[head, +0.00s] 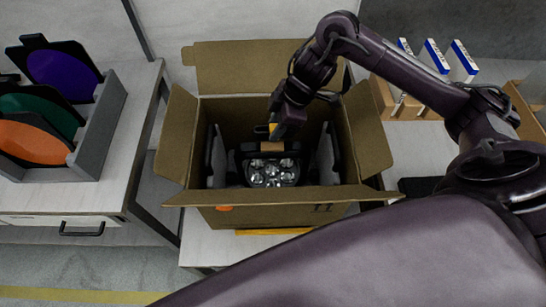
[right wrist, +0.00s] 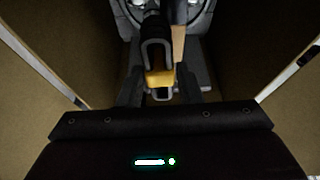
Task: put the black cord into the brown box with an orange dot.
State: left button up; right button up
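The brown box (head: 178,135) stands open, flaps spread, with an orange dot (head: 224,208) on its front wall. My right gripper (head: 279,130) points down into the box. In the right wrist view, its fingers (right wrist: 159,88) stand on either side of a black looped cord (right wrist: 157,54) with a yellow band (right wrist: 159,78), and appear closed on it. The yellow part also shows at the fingertips in the head view. Below is a par can (head: 272,173) with several clear lenses, lying in the box. The cord's lower end is hard to make out. My left gripper is out of view.
Grey panels stand inside the box at left (head: 216,157) and right (head: 327,155). A grey rack (head: 98,130) with purple, green and orange discs is on the left table. White-and-blue packs (head: 433,57) stand behind at the right.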

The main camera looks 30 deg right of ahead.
jog(key=o, duration=0.4)
jog(key=p+v, duration=0.1)
jog(key=v, duration=0.6)
jog(key=shift+d+r, duration=0.1)
jog(key=shift+r, duration=0.25)
jog(key=shift+p, duration=0.3)
